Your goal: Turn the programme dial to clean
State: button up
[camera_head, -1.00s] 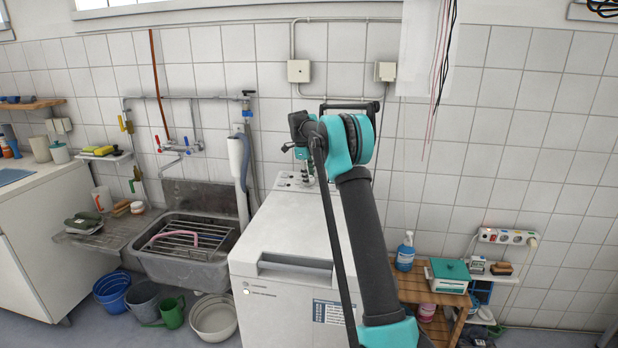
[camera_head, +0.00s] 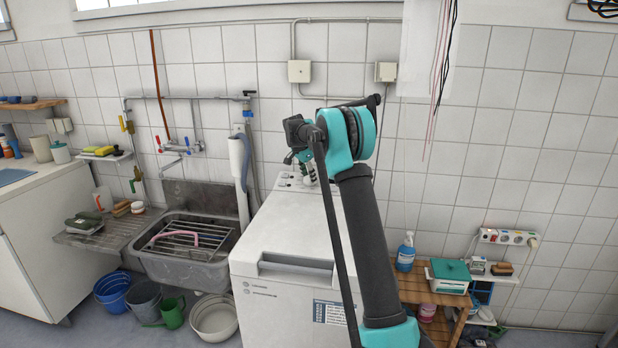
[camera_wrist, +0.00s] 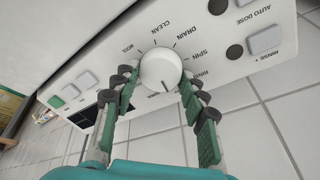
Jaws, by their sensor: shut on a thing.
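The programme dial (camera_wrist: 160,68) is a round white knob on the machine's control panel (camera_wrist: 228,95), seen in the wrist view. A short dark line shows on its lower part, on the side away from CLEAN. Printed words CLEAN (camera_wrist: 166,25), DRAIN and SPIN run around its upper and right side. My gripper (camera_wrist: 159,80) is shut on the dial, with one finger on each side. In the head view my gripper (camera_head: 308,170) is over the back of the white washing machine's top (camera_head: 290,225); the dial cannot be made out there.
Square buttons (camera_wrist: 264,40) and dark round knobs lie on the panel to the dial's right. A green button (camera_wrist: 57,102) and a dark display lie to its left. A stone sink (camera_head: 185,250) stands left of the machine. A wooden shelf (camera_head: 415,290) stands right.

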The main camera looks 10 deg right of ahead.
jog(key=n, duration=0.4)
jog(key=shift+n+t, duration=0.3)
jog(key=shift+t, duration=0.1)
jog(key=n, duration=0.3)
jog(key=shift+a+n+t, duration=0.1)
jog(key=shift+n+t, duration=0.2)
jog(key=shift+n, duration=0.1)
jog(key=n, duration=0.4)
jog(key=shift+n+y, duration=0.3)
jog(key=shift+y, duration=0.1)
jog(key=n, duration=0.3)
jog(key=shift+s+n+t+y, duration=0.1)
jog(key=shift+n+t+y, duration=0.2)
jog(key=shift+n, duration=0.1)
jog(key=n, duration=0.4)
jog(key=shift+y, duration=0.4)
jog(key=n, duration=0.4)
jog(key=shift+s+f+y, duration=0.1)
jog(key=shift+y, duration=0.2)
jog(key=n, duration=0.4)
jog(key=shift+n, duration=0.4)
jog(key=shift+s+n+g+y, duration=0.1)
jog(key=shift+n+g+y, duration=0.35)
jog(key=shift+n, duration=1.55)
